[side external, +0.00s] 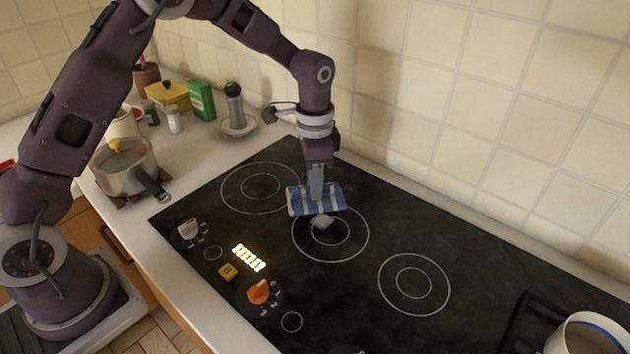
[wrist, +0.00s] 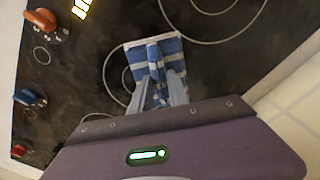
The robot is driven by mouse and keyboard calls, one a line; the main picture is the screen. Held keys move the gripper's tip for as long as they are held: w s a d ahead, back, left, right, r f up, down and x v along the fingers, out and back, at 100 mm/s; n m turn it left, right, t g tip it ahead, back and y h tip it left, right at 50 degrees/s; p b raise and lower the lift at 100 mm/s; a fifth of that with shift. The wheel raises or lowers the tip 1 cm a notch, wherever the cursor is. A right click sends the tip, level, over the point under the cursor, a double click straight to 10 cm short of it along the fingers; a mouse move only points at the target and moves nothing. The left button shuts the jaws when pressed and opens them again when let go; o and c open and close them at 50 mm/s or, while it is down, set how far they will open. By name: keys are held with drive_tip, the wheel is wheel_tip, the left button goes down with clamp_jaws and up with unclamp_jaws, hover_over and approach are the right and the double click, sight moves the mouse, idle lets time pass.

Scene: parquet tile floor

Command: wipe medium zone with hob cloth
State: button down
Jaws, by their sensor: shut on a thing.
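The hob cloth (side external: 331,199) is blue with white stripes. My gripper (side external: 317,186) is shut on it and points down at the black hob (side external: 446,238). The cloth is at the far edge of a ringed cooking zone (side external: 364,248) in the middle of the hob, and covers part of its outline. A small pale grey patch (side external: 322,222) shows on that zone just in front of the cloth. In the wrist view the cloth (wrist: 172,47) is bunched between the two fingers (wrist: 159,85). I cannot tell whether the cloth presses on the glass.
Other ringed zones lie left and right of the cloth. A white pot (side external: 588,334) is at the lower right. A saucepan (side external: 124,168) and jars are on the left counter. A tiled wall (side external: 480,110) rises behind.

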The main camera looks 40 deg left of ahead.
sight(329, 204)
drive_tip(key=shift+f, duration=1.6)
drive_tip(key=shift+f, duration=0.2)
drive_tip(key=shift+f, duration=0.7)
drive_tip(key=shift+d, duration=0.15)
drive_tip(key=d, duration=0.3)
drive_tip(key=shift+d+r, duration=0.1)
drive_tip(key=shift+d, duration=0.25)
drive_tip(key=shift+a, duration=1.85)
wheel_tip(329, 204, up, 7)
drive_tip(key=shift+f, duration=0.1)
